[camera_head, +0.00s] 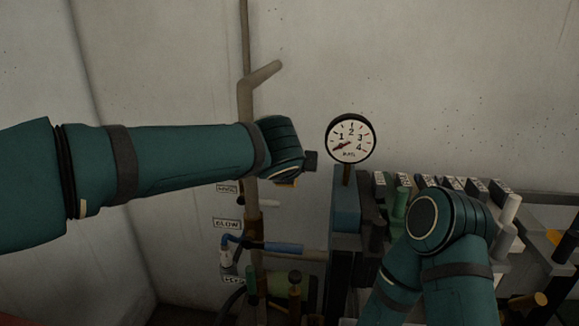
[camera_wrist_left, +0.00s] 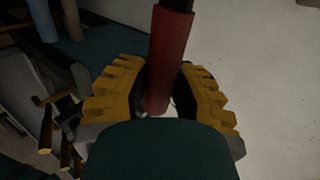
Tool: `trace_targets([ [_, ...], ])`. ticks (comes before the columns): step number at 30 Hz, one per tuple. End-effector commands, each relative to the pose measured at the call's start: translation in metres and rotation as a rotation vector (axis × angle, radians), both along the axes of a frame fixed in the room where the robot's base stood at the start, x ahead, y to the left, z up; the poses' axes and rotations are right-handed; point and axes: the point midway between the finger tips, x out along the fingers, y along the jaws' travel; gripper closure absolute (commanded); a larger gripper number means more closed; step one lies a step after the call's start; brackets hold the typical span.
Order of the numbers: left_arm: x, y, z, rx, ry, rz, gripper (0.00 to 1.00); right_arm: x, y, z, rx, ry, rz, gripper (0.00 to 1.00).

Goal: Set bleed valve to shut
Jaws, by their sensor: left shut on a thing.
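In the left wrist view my left gripper (camera_wrist_left: 158,92) has its yellow toothed fingers on both sides of a red handle (camera_wrist_left: 171,48), shut on it. The handle runs up between the fingers toward a dark end. The red handle is hidden there. I cannot read a bleed valve label, so I cannot tell whether this handle is the bleed valve or how it is set. My right gripper is not in view; only its arm shows.
A round gauge (camera_head: 351,138) stands right of my left wrist. Below are a blue-handled lever (camera_head: 271,247) and a label (camera_head: 227,224) reading about "BLOW". A bank of labelled levers (camera_head: 462,185) lies around my right arm. The wall above is clear.

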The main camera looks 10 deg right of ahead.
Motion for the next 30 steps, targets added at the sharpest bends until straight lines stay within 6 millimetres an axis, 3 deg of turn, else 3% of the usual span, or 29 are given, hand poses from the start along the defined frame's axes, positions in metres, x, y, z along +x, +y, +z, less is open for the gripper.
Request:
trace_targets([
  [10, 0.000, 0.001, -0.003, 0.007, 0.004, 0.001, 1.00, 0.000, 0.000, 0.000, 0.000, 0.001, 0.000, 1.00],
  [11, 0.000, 0.001, -0.003, 0.007, 0.004, 0.001, 0.64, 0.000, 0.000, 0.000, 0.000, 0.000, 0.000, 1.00],
  [12, 0.000, 0.001, -0.003, 0.006, 0.004, 0.002, 0.50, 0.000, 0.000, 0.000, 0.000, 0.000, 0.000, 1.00],
  [13, 0.000, 0.001, -0.003, 0.006, 0.004, 0.002, 0.43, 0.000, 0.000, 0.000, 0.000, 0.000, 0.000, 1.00],
  [23, -0.001, 0.001, 0.000, 0.003, 0.001, 0.001, 0.43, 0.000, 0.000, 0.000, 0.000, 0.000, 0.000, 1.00],
  [30, -0.025, 0.008, 0.017, 0.003, -0.001, 0.000, 0.43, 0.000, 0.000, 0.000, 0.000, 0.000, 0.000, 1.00],
])
